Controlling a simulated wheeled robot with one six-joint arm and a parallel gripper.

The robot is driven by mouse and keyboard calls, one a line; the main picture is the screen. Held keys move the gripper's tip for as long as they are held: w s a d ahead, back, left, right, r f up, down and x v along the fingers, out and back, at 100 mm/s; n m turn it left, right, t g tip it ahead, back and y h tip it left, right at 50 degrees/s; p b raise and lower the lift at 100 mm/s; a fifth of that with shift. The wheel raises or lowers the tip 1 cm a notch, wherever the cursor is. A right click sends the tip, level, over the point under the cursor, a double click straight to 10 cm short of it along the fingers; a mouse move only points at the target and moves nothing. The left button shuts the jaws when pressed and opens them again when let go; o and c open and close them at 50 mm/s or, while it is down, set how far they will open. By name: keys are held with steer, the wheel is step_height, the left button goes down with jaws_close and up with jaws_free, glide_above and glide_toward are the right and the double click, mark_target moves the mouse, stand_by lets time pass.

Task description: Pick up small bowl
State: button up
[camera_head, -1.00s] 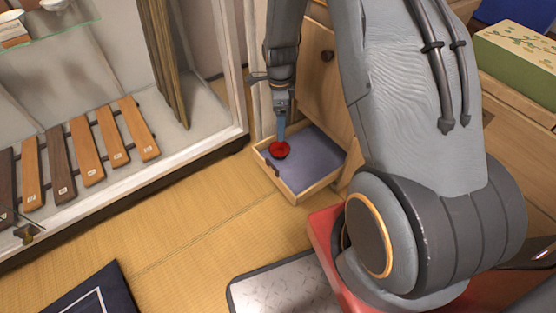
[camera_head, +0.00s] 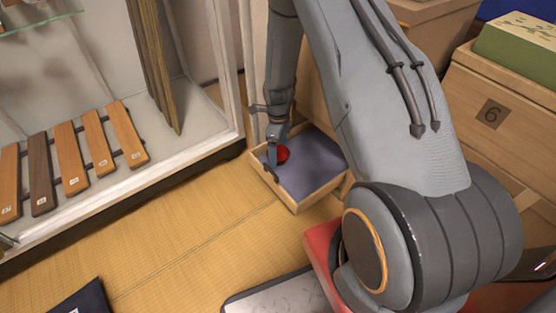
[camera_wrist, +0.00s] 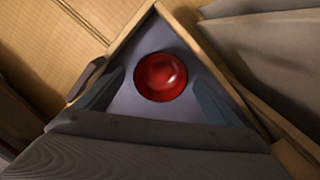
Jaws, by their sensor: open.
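The small bowl (camera_head: 283,155) is red and round and sits inside an open wooden drawer (camera_head: 296,206) with a grey-blue lining. In the wrist view the bowl (camera_wrist: 161,77) lies upright near a corner of the drawer (camera_wrist: 183,31). My gripper (camera_head: 274,160) is over the drawer at the left of the bowl and hides part of it in the head view. In the wrist view my gripper (camera_wrist: 160,92) is open, with one finger on each side of the bowl and gaps between the fingers and the bowl.
The drawer has raised wooden walls and a dark handle (camera_wrist: 86,79) on its front. A glass display case (camera_head: 190,185) with wooden tags stands at the left. Wooden cabinets (camera_head: 520,125) stand at the right.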

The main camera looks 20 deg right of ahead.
mark_target(278, 159)
step_height(278, 159, down, 3)
steer(key=shift+f+b, duration=0.1)
steer(key=shift+b, duration=0.55)
steer(key=c, duration=1.2)
steer(key=shift+o, duration=0.2)
step_height(278, 159, up, 10)
steer(key=p, duration=0.4)
